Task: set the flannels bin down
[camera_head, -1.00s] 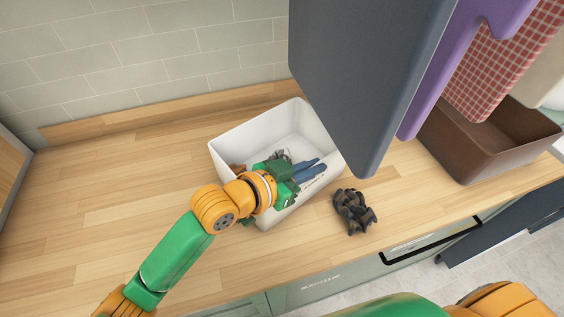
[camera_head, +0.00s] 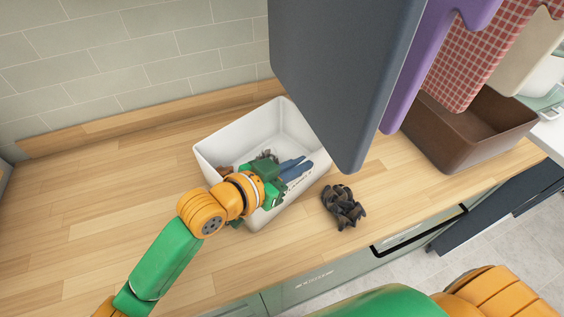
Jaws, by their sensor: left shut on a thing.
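A white bin (camera_head: 222,143) stands at the middle of the wooden counter, with small dark and brown things partly visible inside. I cannot tell whether its base rests fully on the counter. My left gripper (camera_head: 292,169) is at the bin's near side, with its blue-grey fingers over the near rim. It is shut on the bin, though the arm hides the exact contact. My right arm shows at the bottom right, but its gripper is out of view.
A brown bin (camera_head: 455,140) stands further right. Grey (camera_head: 335,75), purple (camera_head: 430,50) and red-checked (camera_head: 490,55) cloths hang above. The counter's left part is clear.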

